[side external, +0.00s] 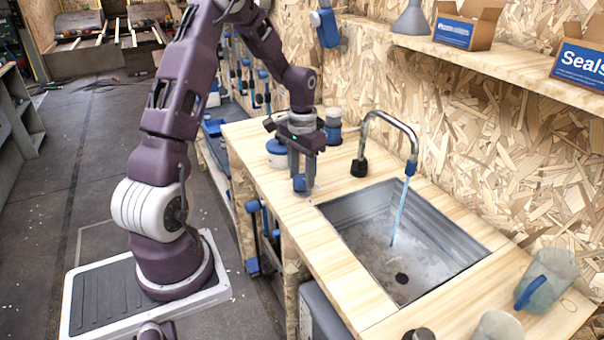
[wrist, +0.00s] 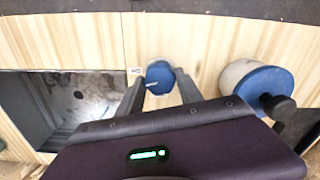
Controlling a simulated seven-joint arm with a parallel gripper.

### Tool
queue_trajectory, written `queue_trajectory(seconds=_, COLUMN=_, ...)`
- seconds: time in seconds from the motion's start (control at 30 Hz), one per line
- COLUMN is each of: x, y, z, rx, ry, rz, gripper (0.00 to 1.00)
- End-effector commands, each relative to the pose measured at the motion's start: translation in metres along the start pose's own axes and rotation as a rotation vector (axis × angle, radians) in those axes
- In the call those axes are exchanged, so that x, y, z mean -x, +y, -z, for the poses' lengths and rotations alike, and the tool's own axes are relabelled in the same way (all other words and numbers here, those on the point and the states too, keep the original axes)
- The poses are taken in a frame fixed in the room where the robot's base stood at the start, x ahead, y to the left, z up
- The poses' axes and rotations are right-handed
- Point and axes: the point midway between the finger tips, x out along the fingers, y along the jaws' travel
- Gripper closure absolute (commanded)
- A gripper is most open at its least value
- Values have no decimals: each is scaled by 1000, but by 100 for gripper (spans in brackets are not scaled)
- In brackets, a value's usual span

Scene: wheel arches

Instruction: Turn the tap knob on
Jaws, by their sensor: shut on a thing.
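The blue tap knob (side external: 299,183) stands on the wooden counter to the left of the sink. My gripper (side external: 302,172) points down over it with its fingers around it. In the wrist view the knob (wrist: 160,73) sits between the two fingertips of my gripper (wrist: 162,82), which is shut on it. A short pale line shows on the knob's top. The curved metal tap (side external: 388,118) rises behind the sink from a black base. A blue stream of water (side external: 402,212) runs from its spout into the metal sink (side external: 352,203).
A white container with a blue lid (side external: 277,150) stands close behind my gripper; it is at the right in the wrist view (wrist: 262,84). A translucent jug with a blue handle (side external: 548,280) stands at the counter's near right. A shelf (side external: 500,62) with boxes runs along the wall.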

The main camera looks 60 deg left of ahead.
Motion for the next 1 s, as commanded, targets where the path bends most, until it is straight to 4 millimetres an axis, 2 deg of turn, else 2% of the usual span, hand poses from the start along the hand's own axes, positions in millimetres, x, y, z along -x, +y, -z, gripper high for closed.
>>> queue_trajectory(seconds=0.4, x=1, y=0, z=0, rx=-222, ry=1, rz=1, gripper=98)
queue_trajectory(seconds=1.0, x=1, y=0, z=1, rx=-275, ry=2, rz=1, gripper=98)
